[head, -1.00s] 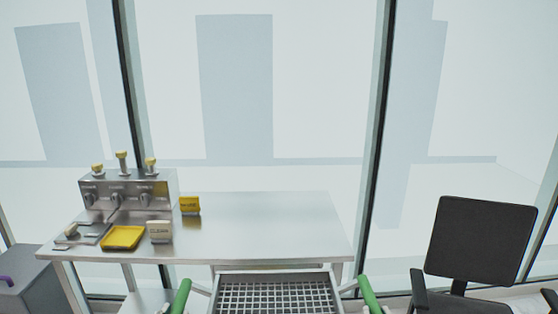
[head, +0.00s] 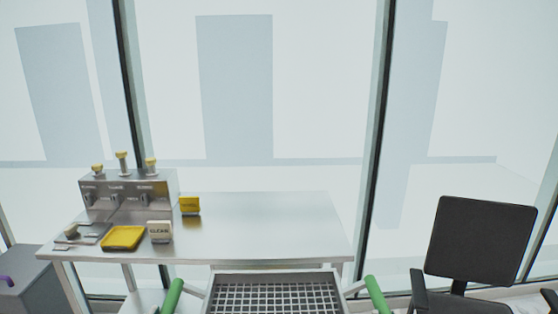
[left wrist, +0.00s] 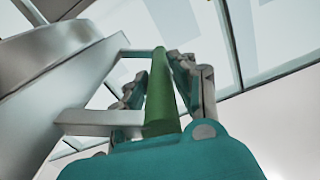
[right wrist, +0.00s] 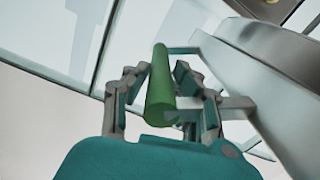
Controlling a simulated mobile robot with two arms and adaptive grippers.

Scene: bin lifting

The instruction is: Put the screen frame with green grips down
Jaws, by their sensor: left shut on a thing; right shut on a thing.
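The screen frame (head: 272,272) shows at the bottom of the head view, with a metal rim and a dark square mesh; its near part is cut off. In the left wrist view my left gripper (left wrist: 162,85) is shut around one green grip (left wrist: 160,108), with a finger on each side. In the right wrist view my right gripper (right wrist: 163,90) is shut around the other green grip (right wrist: 160,92). Neither gripper shows in the head view. What lies under the frame is hidden.
A metal table (head: 270,225) stands beyond the frame; its right half is clear. On its left are a control box (head: 130,190), a yellow tray (head: 123,237) and small signs. A black chair (head: 480,240) stands at right, a grey bin (head: 25,285) at left.

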